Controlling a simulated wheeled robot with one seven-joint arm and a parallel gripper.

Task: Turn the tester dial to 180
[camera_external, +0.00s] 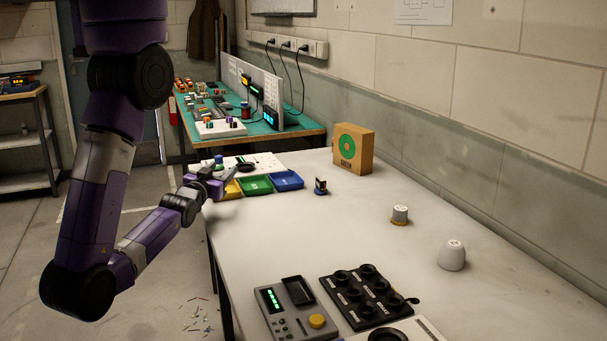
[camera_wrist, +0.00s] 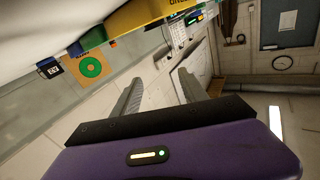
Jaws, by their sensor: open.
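A grey device (camera_external: 292,309) with a green lit display stands at the front of the white bench. It has a round orange knob (camera_external: 317,321) at its right; its markings are too small to read. A pale panel (camera_external: 428,331) with a black round part is cut off by the bottom edge beside it. I cannot tell for certain which is the tester dial. My gripper (camera_external: 228,181) is by the coloured bins at the bench's far left, well away from the grey device. In the wrist view my gripper (camera_wrist: 158,88) is open, with nothing between its fingers.
Yellow, green (camera_external: 255,185) and blue (camera_external: 287,180) bins are close to my gripper. A cardboard box (camera_external: 353,149) with a green ring, a small servo-like part (camera_external: 320,187) and two caps stand beyond. A black tray (camera_external: 369,297) adjoins the device. The bench middle is clear.

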